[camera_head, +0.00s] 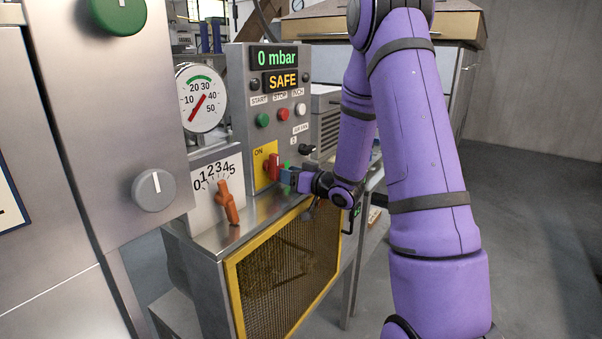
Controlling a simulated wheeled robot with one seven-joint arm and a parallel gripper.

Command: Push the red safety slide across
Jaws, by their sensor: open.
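The red safety slide (273,167) is a small upright red block on a yellow plate (260,155) marked ON, low on the grey control panel. A small green patch shows to its right. My gripper (286,175) is just right of the red slide, its tip close to it. I cannot tell whether it touches the slide. The fingers are small and partly hidden here, but the jaws are open. My purple arm comes in from the right and covers the view behind it.
The panel (239,130) carries a display reading 0 mbar and SAFE, plus green, red and white buttons. An orange lever (228,203) stands left on a 0–5 scale. A dial gauge (200,98) is above it. A yellow-framed mesh guard (290,260) lies below. Open floor is at right.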

